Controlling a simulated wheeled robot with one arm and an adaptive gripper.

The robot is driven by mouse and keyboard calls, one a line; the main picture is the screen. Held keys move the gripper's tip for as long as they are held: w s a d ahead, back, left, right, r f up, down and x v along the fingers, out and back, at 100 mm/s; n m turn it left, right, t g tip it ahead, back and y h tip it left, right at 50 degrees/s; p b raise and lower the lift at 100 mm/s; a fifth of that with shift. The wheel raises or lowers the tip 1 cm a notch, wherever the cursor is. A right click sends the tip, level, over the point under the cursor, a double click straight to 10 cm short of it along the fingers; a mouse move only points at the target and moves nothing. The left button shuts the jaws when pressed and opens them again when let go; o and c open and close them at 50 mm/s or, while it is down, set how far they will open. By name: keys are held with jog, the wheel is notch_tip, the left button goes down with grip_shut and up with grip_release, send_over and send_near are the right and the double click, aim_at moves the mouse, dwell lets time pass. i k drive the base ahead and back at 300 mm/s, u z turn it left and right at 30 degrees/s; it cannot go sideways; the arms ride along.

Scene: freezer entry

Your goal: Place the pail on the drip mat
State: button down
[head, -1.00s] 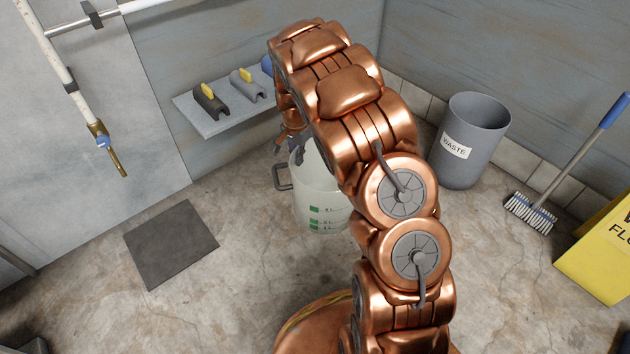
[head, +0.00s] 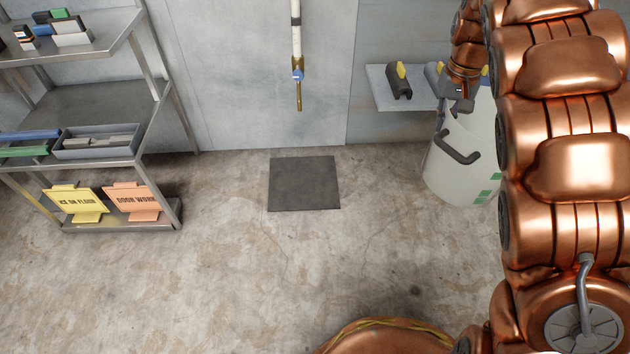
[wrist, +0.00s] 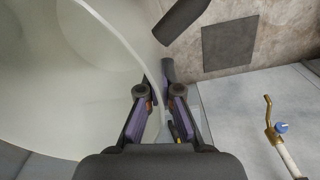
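The pail (head: 452,176) is a pale translucent bucket with green markings and a dark grey side handle. It stands upright in the head view, partly hidden by my arm; I cannot tell whether its base touches the floor. My gripper (head: 457,98) is at its rim. In the wrist view my gripper (wrist: 160,97) has its fingers on either side of the wall of the pail (wrist: 60,95), closed on it. The drip mat (head: 304,184) is a dark grey square, bare, on the floor left of the pail. It also shows in the wrist view (wrist: 230,45).
A wall shelf (head: 415,103) with dark grey items and yellow tabs is behind the pail. A hose pipe with a brass nozzle (head: 298,90) hangs behind the mat. A metal rack (head: 110,95) with floor signs stands at left. The floor between pail and mat is clear.

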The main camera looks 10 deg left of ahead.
aim_at(303, 182)
jog(key=k, duration=0.4)
jog(key=u, duration=0.85)
jog(key=i, duration=1.1)
jog(key=u, duration=0.35)
